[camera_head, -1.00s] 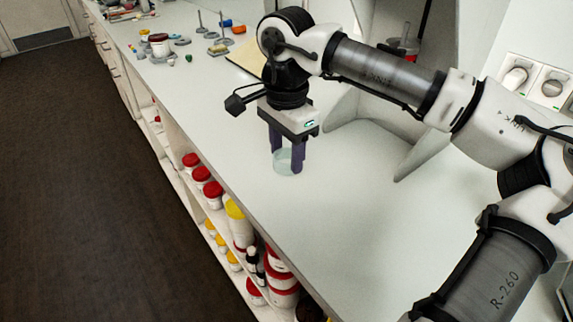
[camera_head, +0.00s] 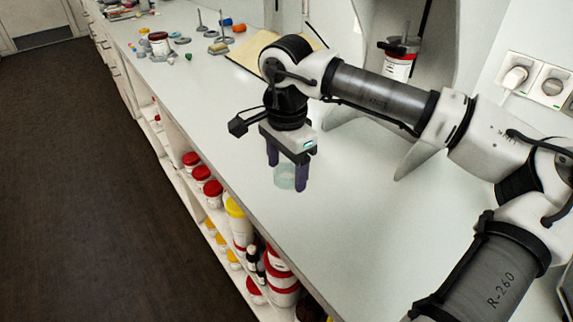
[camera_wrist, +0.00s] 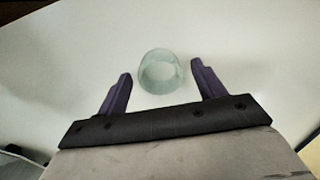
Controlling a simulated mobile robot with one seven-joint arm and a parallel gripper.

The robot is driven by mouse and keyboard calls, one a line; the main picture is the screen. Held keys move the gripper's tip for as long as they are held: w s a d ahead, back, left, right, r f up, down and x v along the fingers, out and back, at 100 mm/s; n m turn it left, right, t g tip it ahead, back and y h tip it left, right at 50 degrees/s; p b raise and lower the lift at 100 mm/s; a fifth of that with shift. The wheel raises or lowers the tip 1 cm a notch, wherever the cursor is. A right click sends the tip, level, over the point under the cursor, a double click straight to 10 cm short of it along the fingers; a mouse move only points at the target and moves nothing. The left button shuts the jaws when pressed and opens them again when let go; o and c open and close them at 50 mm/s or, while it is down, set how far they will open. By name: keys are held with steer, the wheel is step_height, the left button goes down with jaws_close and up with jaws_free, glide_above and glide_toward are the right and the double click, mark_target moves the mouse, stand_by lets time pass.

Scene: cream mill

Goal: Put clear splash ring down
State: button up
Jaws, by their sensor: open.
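The clear splash ring (camera_head: 285,179) is a pale greenish, see-through ring on the white countertop, near its front edge. It also shows in the wrist view (camera_wrist: 160,72), apart from both fingers and slightly beyond their tips. My gripper (camera_head: 287,180) is open, pointing down, with its dark purple fingers on either side of the ring. In the wrist view the gripper (camera_wrist: 160,82) has a gap to the ring on each side. The ring's upper part is partly hidden by the gripper in the head view.
The counter (camera_head: 240,120) is clear around the ring. At the far end stand a red-and-white jar (camera_head: 158,43) and several small items. A beige board (camera_head: 262,58) lies behind my arm. A red-labelled container (camera_head: 398,66) stands at the back. Shelves with tubs (camera_head: 240,225) are below.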

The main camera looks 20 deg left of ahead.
step_height(320, 180, up, 12)
steer(key=shift+r, duration=0.15)
stand_by(0.4)
stand_by(0.4)
